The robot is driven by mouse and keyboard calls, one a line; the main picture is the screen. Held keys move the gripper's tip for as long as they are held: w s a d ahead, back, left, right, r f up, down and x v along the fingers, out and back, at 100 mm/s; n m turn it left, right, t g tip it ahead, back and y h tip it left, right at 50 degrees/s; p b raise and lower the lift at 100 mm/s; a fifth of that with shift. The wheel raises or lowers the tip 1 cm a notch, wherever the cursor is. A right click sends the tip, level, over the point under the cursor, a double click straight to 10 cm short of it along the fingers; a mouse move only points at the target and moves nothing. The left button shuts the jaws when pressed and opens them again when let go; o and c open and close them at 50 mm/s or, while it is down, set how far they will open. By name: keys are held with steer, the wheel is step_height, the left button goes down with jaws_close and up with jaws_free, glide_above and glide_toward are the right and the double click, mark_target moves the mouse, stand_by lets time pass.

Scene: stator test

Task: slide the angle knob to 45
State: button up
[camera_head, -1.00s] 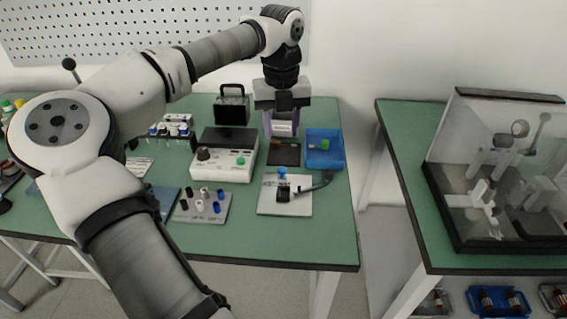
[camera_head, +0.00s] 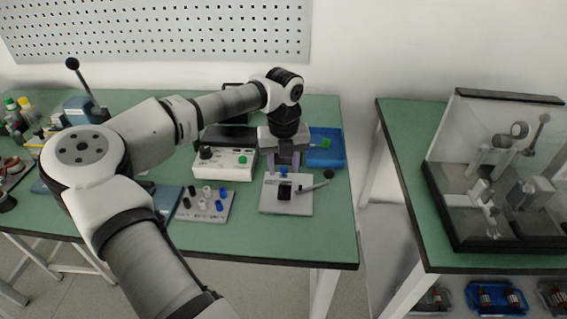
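A white plate (camera_head: 272,205) lies near the front right of the green table. My gripper (camera_head: 284,164) points down just behind and above the blue knob. Its two fingers are apart, and nothing shows held between them. I cannot tell whether they touch the knob.
A white instrument box (camera_head: 228,164) with a black knob and green button stands left of my gripper. A blue tray (camera_head: 328,158) is to the right. A grey plate (camera_head: 188,212) with several pegs is left of the white plate. The table front is clear.

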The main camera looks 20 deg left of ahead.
jaws_close()
steer(key=shift+s+a+b, duration=0.2)
steer(key=shift+a, duration=0.5)
steer(key=shift+s+a+b, duration=0.2)
steer(key=shift+a, duration=0.5)
steer(key=shift+o, duration=0.4)
jaws_free()
steer(key=shift+r, duration=0.1)
step_height(320, 180, up, 14)
steer(key=b, duration=0.1)
steer(key=shift+f, duration=0.2)
